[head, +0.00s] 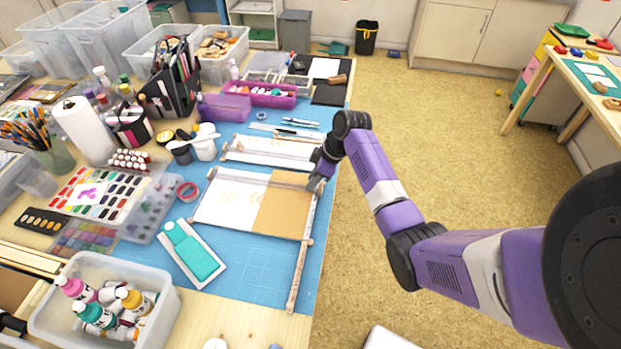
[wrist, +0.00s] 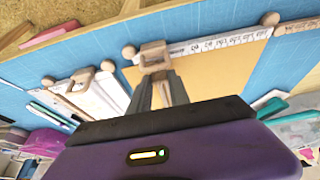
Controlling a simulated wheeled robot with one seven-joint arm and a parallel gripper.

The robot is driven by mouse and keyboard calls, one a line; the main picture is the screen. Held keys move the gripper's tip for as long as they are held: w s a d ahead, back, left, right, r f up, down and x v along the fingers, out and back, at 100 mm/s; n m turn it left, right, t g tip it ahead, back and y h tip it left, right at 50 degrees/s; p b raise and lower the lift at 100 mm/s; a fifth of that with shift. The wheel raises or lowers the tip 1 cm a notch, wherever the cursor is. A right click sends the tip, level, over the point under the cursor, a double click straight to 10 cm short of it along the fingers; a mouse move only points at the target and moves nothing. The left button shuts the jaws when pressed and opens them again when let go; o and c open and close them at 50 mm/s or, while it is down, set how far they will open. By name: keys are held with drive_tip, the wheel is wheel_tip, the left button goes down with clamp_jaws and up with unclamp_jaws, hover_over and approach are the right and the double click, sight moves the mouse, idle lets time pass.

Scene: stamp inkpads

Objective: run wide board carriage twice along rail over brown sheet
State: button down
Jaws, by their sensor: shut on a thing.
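The wide board lies on the blue mat in the head view, with a white sheet (head: 225,203) on its left and a brown sheet (head: 283,212) on its right. The brown sheet also fills the middle of the wrist view (wrist: 215,78). A ruler-marked rail (wrist: 215,42) with round wooden ends runs along the brown sheet's edge. A wooden carriage (wrist: 153,55) with a looped handle sits near one end of this rail. My gripper (wrist: 158,82) is shut on the carriage's handle; the fingers partly hide the grip. In the head view my gripper (head: 318,182) is at the brown sheet's far right corner.
A narrower board (head: 272,150) lies behind, with its own wooden carriage (wrist: 78,82). The blue mat (head: 250,270) is clear in front.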

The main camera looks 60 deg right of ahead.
drive_tip(key=c, duration=1.2)
unclamp_jaws()
drive_tip(key=v, duration=0.7)
drive_tip(key=shift+r+b, duration=0.3)
drive_tip(key=shift+r, duration=0.1)
drive_tip(key=shift+s, duration=0.1)
